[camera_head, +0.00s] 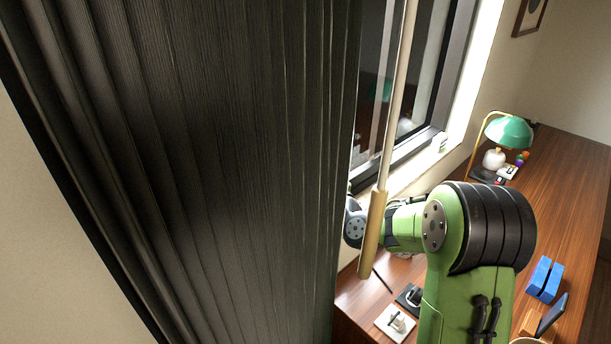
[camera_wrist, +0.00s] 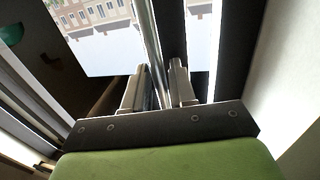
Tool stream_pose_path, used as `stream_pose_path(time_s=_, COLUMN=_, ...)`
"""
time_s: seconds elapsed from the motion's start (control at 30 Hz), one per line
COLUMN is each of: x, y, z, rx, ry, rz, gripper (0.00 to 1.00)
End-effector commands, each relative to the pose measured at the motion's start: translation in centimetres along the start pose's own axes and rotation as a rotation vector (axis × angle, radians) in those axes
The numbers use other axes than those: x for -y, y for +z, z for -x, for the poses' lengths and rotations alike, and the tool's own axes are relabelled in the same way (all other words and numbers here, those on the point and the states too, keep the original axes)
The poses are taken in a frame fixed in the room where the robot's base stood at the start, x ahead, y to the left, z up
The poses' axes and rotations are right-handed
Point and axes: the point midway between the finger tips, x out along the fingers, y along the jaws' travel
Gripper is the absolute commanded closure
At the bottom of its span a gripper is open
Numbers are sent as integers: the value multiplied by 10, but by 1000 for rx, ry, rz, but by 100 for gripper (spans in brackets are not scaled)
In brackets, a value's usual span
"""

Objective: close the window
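The dark-framed window (camera_head: 441,92) stands behind the curtain in the head view, with part of its glass hidden. In the wrist view, pale buildings show through the glass (camera_wrist: 108,40), beside a dark upright frame member (camera_wrist: 228,45). A slim metallic upright bar (camera_wrist: 151,40) runs down between my fingers. My gripper (camera_wrist: 158,66) is open, with one finger on each side of this bar. I cannot tell whether either finger touches it. In the head view my gripper is hidden behind the curtain, and I cannot tell how far the window is open.
A dark pleated curtain (camera_head: 190,150) fills the left of the head view. A pale rod with a wooden grip (camera_head: 372,235) hangs in front of my arm. A wooden desk (camera_head: 565,200) holds a green lamp (camera_head: 510,132), a blue object (camera_head: 544,279) and a white switch plate (camera_head: 395,322).

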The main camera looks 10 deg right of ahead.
Motion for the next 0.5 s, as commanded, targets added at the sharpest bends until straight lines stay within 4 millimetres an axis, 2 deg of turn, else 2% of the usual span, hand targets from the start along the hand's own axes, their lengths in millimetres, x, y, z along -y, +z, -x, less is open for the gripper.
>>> stream_pose_path(time_s=0.33, x=0, y=0, z=2, rx=0, ry=-1, rz=0, gripper=66)
stream_pose_path(time_s=0.43, x=-1, y=2, z=15, rx=1, ry=2, rz=1, gripper=66)
stream_pose_path(time_s=0.5, x=-1, y=4, z=31, rx=0, ry=4, rz=0, gripper=66)
